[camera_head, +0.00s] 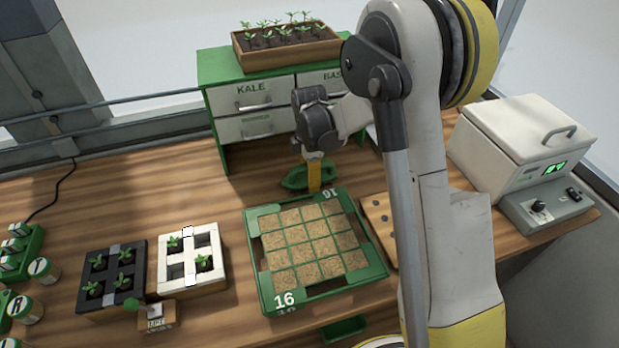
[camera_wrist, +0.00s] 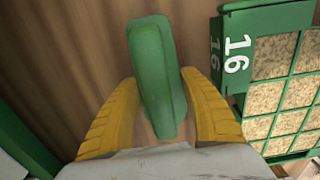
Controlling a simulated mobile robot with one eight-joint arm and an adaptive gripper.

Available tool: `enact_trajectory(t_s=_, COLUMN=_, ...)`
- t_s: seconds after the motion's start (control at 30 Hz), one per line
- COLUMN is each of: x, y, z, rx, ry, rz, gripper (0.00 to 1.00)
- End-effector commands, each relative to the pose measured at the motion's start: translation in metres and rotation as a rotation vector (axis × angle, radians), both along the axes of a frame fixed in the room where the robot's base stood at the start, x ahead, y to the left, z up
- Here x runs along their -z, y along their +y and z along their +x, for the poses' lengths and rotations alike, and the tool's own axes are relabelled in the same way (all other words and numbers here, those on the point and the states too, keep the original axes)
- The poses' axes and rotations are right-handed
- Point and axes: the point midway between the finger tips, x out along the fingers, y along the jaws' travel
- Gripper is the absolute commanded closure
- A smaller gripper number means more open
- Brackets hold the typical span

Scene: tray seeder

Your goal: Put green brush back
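The green brush (camera_wrist: 155,75) lies long and narrow between my fingers in the wrist view, over the wooden bench. In the head view a green piece (camera_head: 295,180), which looks like the brush, shows behind the number 16 tray. My gripper (camera_wrist: 160,78) has a yellow finger on each side of the brush, with both tips close against its sides. Whether they press on it cannot be told. In the head view one yellow finger (camera_head: 314,177) shows in front of the green piece, and the other is hidden. Any gap under the brush is unclear.
The green tray (camera_head: 257,262) of filled cells stands just in front of the gripper. Green drawers (camera_head: 215,75) stand behind. A black pot block (camera_head: 90,302) and white pot block (camera_head: 205,285) are left. A white machine (camera_head: 515,140) stands right. Bare bench lies left of the gripper.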

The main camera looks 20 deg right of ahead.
Motion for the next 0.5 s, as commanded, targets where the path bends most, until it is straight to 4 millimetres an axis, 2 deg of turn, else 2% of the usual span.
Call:
enact_trajectory(t_s=0.03, x=0.001, y=0.000, z=0.000, rx=0.000, ry=0.000, rz=0.000, gripper=0.37)
enact_trajectory(t_s=0.07, x=0.000, y=0.000, z=0.000, rx=0.000, ry=0.000, rz=0.000, gripper=0.28)
enact_trajectory(t_s=0.37, x=-0.001, y=0.000, z=0.000, rx=0.000, ry=0.000, rz=0.000, gripper=0.28)
enact_trajectory(t_s=0.5, x=-0.012, y=0.000, z=0.000, rx=0.000, ry=0.000, rz=0.000, gripper=0.28)
